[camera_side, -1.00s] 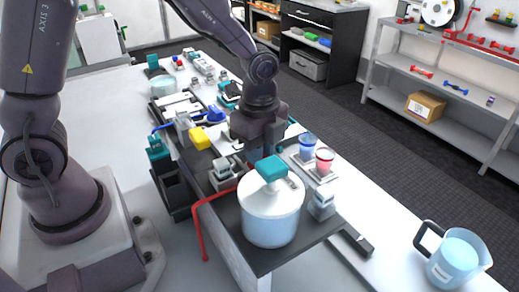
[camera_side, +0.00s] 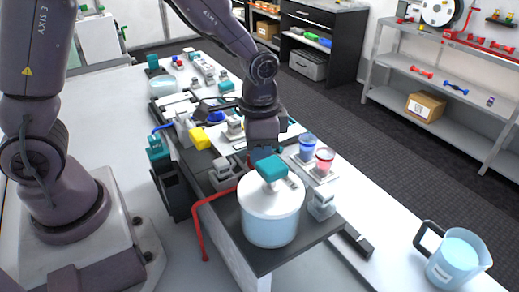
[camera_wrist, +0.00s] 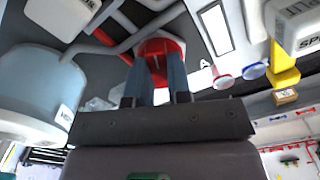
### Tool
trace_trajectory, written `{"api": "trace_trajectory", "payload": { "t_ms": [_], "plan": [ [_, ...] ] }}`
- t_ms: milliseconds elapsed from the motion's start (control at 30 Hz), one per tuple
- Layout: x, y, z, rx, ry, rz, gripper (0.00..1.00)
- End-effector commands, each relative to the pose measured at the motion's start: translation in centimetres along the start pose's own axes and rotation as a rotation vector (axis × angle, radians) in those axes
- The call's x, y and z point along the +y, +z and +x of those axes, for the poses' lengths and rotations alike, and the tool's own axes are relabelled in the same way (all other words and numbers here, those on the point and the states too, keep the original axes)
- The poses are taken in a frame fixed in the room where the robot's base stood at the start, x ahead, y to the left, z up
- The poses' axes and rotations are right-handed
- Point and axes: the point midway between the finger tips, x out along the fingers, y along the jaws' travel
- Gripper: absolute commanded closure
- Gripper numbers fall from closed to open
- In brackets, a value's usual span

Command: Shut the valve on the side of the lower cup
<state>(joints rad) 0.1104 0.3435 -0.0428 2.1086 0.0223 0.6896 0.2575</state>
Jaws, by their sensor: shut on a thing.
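My gripper (camera_wrist: 160,75) is shut on a red round part (camera_wrist: 160,48) in the wrist view. The part looks like a valve handle, with grey pipes (camera_wrist: 115,45) running to it. In the side view my gripper (camera_side: 262,155) points down just behind the white-lidded vessel (camera_side: 271,212), so its fingertips and the red part are mostly hidden there. I cannot clearly make out the lower cup or how far its valve is turned.
A blue cup (camera_side: 307,147) and a red cup (camera_side: 325,162) stand close to the right of my gripper. A red pipe (camera_side: 199,225) bends down at the front left. A yellow block (camera_side: 200,138) lies behind it.

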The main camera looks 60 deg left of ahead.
Motion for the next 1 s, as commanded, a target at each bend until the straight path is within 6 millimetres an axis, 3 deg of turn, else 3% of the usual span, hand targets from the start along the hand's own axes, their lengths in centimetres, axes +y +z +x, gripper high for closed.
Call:
{"api": "trace_trajectory", "payload": {
  "t_ms": [500, 1000],
  "plan": [
    [0.01, 0.03, -0.14, -0.001, 0.000, -0.363, 1.00],
    [-0.03, 0.06, -0.15, -0.002, 0.000, -0.444, 1.00]
  ]
}}
